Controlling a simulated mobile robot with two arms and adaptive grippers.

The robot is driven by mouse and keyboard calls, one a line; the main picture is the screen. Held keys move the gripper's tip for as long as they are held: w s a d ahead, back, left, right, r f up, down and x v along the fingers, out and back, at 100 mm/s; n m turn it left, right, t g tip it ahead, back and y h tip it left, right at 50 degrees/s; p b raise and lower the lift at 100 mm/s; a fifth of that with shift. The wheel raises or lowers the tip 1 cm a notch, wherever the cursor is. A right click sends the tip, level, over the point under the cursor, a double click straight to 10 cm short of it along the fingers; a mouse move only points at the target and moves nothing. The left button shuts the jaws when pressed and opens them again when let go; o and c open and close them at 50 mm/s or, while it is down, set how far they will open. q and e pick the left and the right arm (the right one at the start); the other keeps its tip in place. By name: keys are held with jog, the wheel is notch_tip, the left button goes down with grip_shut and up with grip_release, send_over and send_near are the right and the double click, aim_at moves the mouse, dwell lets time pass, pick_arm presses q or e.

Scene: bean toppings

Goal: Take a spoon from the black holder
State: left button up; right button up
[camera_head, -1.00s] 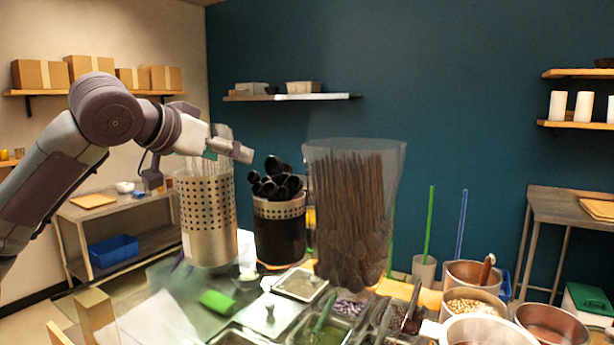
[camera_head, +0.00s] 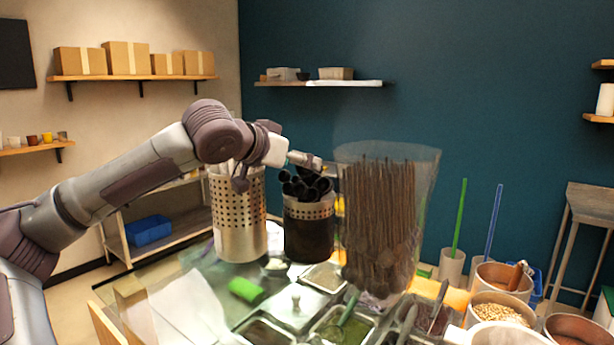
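The black holder (camera_head: 309,236) stands on the counter, a dark cylinder with a perforated metal band near its top. Several black spoons (camera_head: 302,187) stick up out of it in a bunch. My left arm comes in from the left, and its gripper (camera_head: 312,163) is just above the spoon tops, pointing right. The fingers are small and partly merge with the dark spoons, so I cannot tell whether they are open or touching a spoon. My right gripper is not in view.
A taller perforated metal holder (camera_head: 238,225) stands close left of the black holder. A clear bin of brown sticks (camera_head: 383,220) stands close right. Topping trays (camera_head: 325,277) and a green object (camera_head: 246,289) lie in front. Pots (camera_head: 502,276) stand at the right.

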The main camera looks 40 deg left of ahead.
pick_arm(q)
jog(key=shift+p+x, duration=0.55)
jog(key=shift+x, duration=1.35)
jog(key=c, duration=1)
